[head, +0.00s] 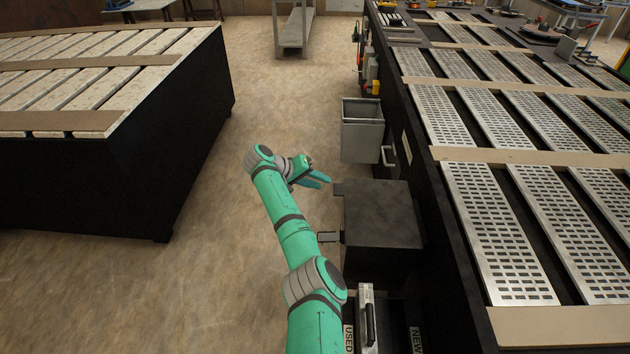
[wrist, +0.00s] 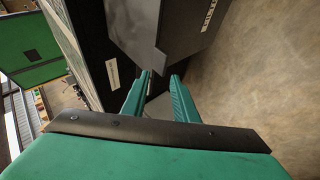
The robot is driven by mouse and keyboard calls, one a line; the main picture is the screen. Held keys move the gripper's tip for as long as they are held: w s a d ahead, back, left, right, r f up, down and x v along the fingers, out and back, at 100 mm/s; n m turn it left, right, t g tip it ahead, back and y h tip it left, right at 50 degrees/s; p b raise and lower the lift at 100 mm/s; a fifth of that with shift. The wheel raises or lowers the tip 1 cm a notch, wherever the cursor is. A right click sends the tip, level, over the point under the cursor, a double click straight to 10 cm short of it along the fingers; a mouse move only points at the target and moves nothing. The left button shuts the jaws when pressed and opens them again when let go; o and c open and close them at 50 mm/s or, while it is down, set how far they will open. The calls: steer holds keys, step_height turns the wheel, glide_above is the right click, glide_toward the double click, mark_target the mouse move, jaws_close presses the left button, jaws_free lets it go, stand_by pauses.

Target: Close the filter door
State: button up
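A dark filter housing (head: 382,215) is fixed to the side of the long black table. In the head view its top shows, with small tabs on its left edge; its front face is hidden, so I cannot tell how far the door stands open. In the wrist view a dark grey panel (wrist: 150,28) with white lettering and a notched lower edge lies just beyond the fingertips; I cannot tell whether it is the door or the housing. My gripper (head: 321,179) is beside the housing's far left corner. In the wrist view its fingers (wrist: 161,75) are apart, with nothing between them.
A grey bin (head: 362,132) hangs on the table side beyond the housing. A handled filter unit (head: 367,318) stands near slots labelled USED (head: 348,339) and NEW (head: 416,341). A black table (head: 130,180) stands left, across clear floor.

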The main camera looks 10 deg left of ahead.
steer(key=shift+v, duration=1)
